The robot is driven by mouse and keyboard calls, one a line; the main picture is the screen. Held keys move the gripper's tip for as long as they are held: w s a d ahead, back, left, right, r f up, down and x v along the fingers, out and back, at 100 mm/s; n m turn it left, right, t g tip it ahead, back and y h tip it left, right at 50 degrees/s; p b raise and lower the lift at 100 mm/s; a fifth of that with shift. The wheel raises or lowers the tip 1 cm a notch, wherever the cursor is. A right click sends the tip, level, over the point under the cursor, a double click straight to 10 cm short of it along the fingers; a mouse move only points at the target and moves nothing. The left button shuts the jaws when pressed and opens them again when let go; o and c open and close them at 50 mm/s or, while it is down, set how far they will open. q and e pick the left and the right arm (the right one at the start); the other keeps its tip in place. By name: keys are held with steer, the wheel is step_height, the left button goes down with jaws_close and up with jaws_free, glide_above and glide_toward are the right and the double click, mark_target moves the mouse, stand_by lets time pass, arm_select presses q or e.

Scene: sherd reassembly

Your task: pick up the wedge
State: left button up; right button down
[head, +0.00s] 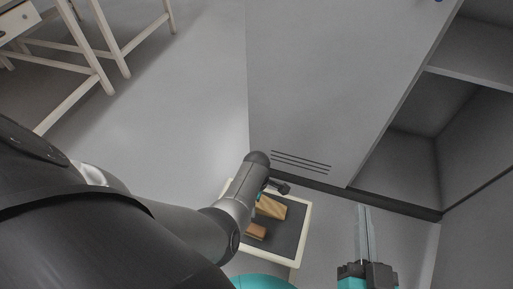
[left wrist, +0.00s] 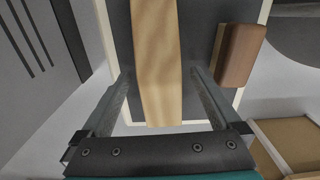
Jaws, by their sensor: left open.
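A long pale wooden piece (left wrist: 157,60), which looks like the wedge, lies on a dark tray (left wrist: 198,30) with a light rim. It also shows in the head view (head: 270,207), partly hidden by my left arm. My left gripper (left wrist: 160,78) is open, with one finger on each side of the wooden piece's near end; I cannot tell whether they touch it. In the head view the left fingers are mostly hidden behind the wrist. My right gripper (head: 364,220) is away to the right of the tray, pointing up the picture; its finger gap is unclear.
A brown block (left wrist: 238,55) lies on the tray beside the wooden piece; it shows too in the head view (head: 257,231). A grey cabinet (head: 330,90) with open shelves stands beyond the tray. A white-legged table (head: 100,60) is at the upper left. Floor between is clear.

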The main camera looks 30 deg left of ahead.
arm_select(q)
steer(key=shift+c, duration=0.2)
jaws_close()
stand_by(0.6)
